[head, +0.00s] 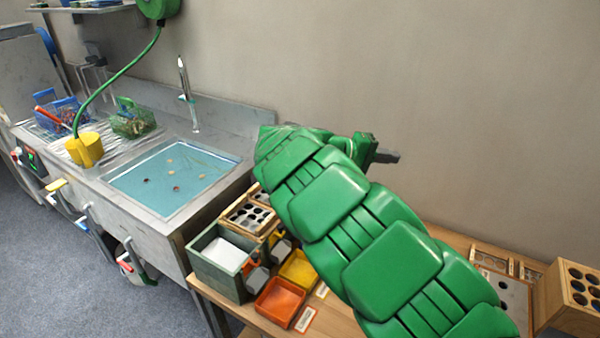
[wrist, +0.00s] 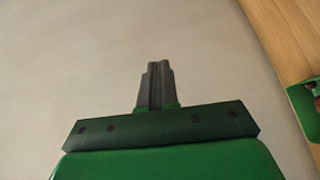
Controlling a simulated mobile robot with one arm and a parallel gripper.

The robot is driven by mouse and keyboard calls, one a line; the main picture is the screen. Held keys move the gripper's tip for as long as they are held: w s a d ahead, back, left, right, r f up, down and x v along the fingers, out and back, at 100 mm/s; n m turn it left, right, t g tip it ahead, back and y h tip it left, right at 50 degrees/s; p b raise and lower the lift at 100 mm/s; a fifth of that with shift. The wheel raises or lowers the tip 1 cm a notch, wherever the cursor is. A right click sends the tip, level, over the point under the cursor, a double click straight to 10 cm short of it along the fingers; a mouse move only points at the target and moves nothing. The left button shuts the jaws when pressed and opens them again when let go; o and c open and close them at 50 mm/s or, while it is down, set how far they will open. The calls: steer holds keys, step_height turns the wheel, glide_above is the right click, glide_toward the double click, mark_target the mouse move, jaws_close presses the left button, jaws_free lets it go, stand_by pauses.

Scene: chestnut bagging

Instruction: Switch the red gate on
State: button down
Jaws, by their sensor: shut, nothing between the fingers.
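My gripper (head: 388,157) is at the end of my green arm, raised in front of the wall above the wooden bench. In the wrist view its two grey fingers (wrist: 155,68) are together with nothing between them. I cannot pick out a red gate for certain. A small control box with red and green parts (head: 27,157) is on the front of the sink unit at the far left, far from my gripper. A handle with a red part (head: 125,263) hangs low on the sink front. My arm hides part of the bench.
A sink basin (head: 170,182) holds water and several small floating things. A green box (head: 222,254), an orange tray (head: 279,302) and a yellow tray (head: 299,268) crowd the bench's left end. A wooden block with holes (head: 574,298) stands at right. The wrist view shows a green container edge (wrist: 307,108).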

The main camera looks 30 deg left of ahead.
steer(key=s+a+f+n+t+y, duration=0.1)
steer(key=s+a+f+t+y, duration=0.1)
steer(key=a, duration=0.8)
steer(key=s+a+f+n+t+y, duration=0.2)
steer(key=s+a, duration=0.5)
steer(key=a, duration=0.4)
steer(key=s+a+f+n+t+y, duration=0.1)
steer(key=s+a+f, duration=0.4)
steer(key=a, duration=0.5)
steer(key=shift+a+f+n+t+y, duration=0.15)
steer(key=shift+f+n+t+y, duration=0.35)
steer(key=shift+y, duration=0.7)
steer(key=shift+w, duration=0.15)
steer(key=s+d+x, duration=0.1)
steer(key=d+x, duration=0.2)
steer(key=x, duration=0.9)
steer(key=shift+w+f, duration=0.3)
